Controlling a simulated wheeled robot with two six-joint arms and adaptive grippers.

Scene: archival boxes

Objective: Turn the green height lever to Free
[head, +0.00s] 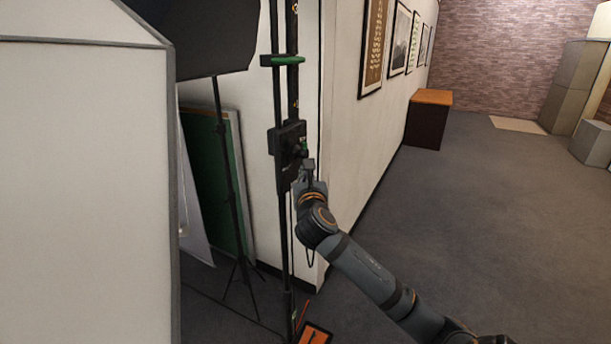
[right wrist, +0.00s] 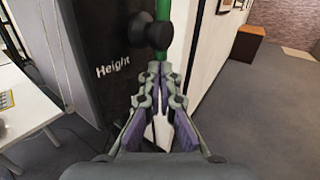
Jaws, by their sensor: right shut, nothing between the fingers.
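A dark height unit (head: 287,150) is mounted on the black vertical rails. In the right wrist view its dark face (right wrist: 110,85) carries the white word "Height". The green lever (right wrist: 163,10) shows as an upright green strip at the top, beside a round black knob (right wrist: 158,36). A small green part also shows near my gripper in the head view (head: 304,146). My right gripper (right wrist: 160,70) is shut and empty, its tips just below the knob; it also shows in the head view (head: 309,165). I cannot tell whether it touches the lever. No "Free" mark is readable. My left gripper is not in view.
Another green-and-black piece (head: 283,60) sits higher on the rails. A white wall (head: 352,130) with framed pictures stands close on the right. A black tripod stand (head: 228,170) and a large pale panel (head: 85,190) are on the left. Open grey floor (head: 480,210) lies to the right.

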